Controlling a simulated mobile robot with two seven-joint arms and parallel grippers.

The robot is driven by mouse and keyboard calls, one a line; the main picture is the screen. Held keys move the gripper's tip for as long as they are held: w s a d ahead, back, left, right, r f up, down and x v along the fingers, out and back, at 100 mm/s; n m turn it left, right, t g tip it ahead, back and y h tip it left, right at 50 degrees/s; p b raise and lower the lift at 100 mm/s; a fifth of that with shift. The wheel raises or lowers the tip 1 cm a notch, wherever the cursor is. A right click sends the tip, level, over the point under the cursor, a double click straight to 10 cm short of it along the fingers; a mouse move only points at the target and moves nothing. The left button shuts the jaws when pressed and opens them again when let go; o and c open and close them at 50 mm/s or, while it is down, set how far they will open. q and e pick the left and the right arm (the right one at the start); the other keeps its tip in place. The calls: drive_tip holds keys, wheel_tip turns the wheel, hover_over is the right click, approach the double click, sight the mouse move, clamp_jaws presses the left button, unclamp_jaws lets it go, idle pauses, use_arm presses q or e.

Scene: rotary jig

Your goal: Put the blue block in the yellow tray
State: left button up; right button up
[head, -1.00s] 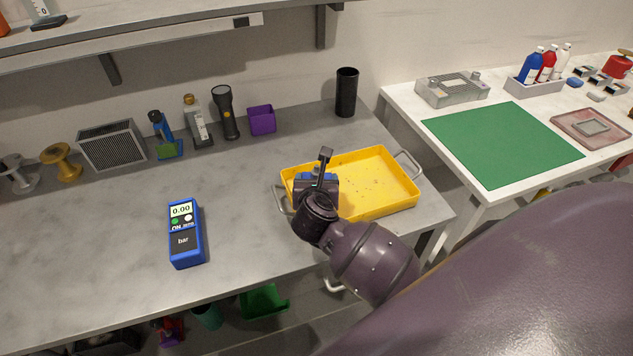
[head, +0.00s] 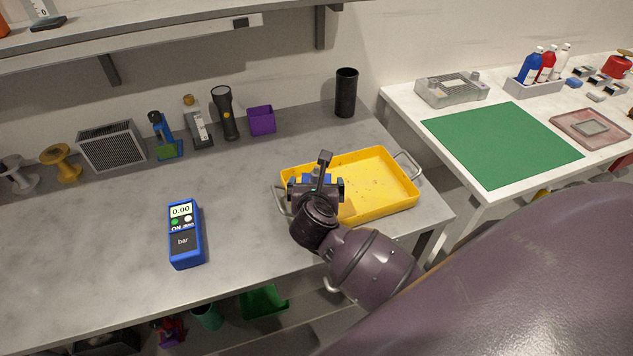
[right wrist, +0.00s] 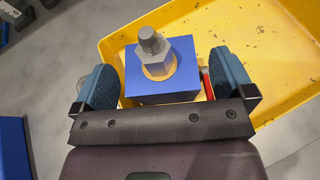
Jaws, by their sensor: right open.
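The blue block (right wrist: 160,80) has a round wooden-coloured spot on top with a grey hex nut and bolt (right wrist: 153,48) on it. It is at the left end of the yellow tray (right wrist: 265,60), with yellow tray surface around it. My right gripper (right wrist: 165,88) is open around the block, with a gap on each side. In the head view the yellow tray (head: 375,175) sits at the table's right end. My right gripper (head: 316,190) is over its left end and mostly hides the block (head: 317,178). I cannot see the block's underside. My left gripper is not in view.
A blue pressure meter (head: 184,235) lies left of the tray. A purple box (head: 261,120), a flashlight (head: 226,113) and a black cylinder (head: 346,93) stand along the back. The middle of the grey table is clear. A white table with a green mat (head: 502,143) is at right.

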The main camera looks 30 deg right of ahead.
drive_tip(key=v, duration=1)
drive_tip(key=shift+a, duration=0.1)
